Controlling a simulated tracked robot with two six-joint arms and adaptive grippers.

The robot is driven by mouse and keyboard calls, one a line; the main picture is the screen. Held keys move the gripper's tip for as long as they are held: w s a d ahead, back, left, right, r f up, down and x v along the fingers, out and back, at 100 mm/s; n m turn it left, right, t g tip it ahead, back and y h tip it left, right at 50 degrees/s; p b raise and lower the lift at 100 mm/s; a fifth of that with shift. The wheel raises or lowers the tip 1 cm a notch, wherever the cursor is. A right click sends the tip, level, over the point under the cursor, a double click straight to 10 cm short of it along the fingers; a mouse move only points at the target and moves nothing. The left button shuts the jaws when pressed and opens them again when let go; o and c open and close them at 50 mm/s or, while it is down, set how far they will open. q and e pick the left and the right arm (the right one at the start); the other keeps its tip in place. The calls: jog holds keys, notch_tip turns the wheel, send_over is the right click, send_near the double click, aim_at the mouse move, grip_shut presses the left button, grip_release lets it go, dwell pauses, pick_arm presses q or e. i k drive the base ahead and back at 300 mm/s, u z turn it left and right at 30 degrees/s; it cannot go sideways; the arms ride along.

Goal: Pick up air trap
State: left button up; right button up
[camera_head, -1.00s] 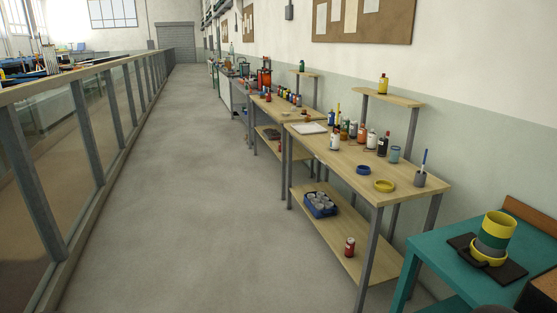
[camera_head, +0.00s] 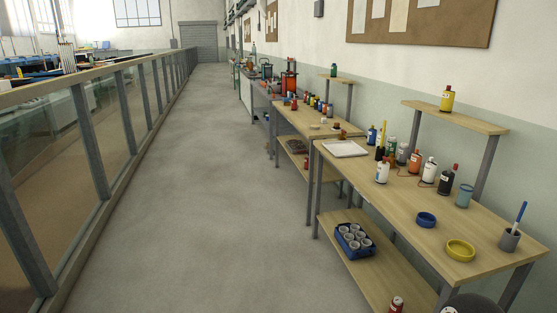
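I cannot make out an air trap among the things in view. Neither gripper shows. The nearest wooden bench (camera_head: 400,203) stands along the right wall. It carries a white bottle (camera_head: 382,170), a dark bottle with a red cap (camera_head: 447,180), a teal cup (camera_head: 464,196), a blue ring-shaped dish (camera_head: 426,219), a yellow dish (camera_head: 460,250) and a grey cup (camera_head: 509,240) with a blue pen. A dark rounded shape at the bottom right edge is cut off, and I cannot tell what it is.
A blue crate (camera_head: 345,247) of pale cups and a red can (camera_head: 396,304) are on the bench's lower shelf. A raised shelf (camera_head: 455,117) holds a yellow bottle (camera_head: 447,98). A glass railing (camera_head: 92,145) runs along the left. The grey floor (camera_head: 200,200) between is clear.

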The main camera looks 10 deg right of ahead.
aim_at(382, 169)
jog(key=z, duration=0.05)
jog(key=i, duration=1.35)
jog(key=z, duration=0.4)
jog(key=i, duration=1.2)
jog(key=z, duration=0.25)
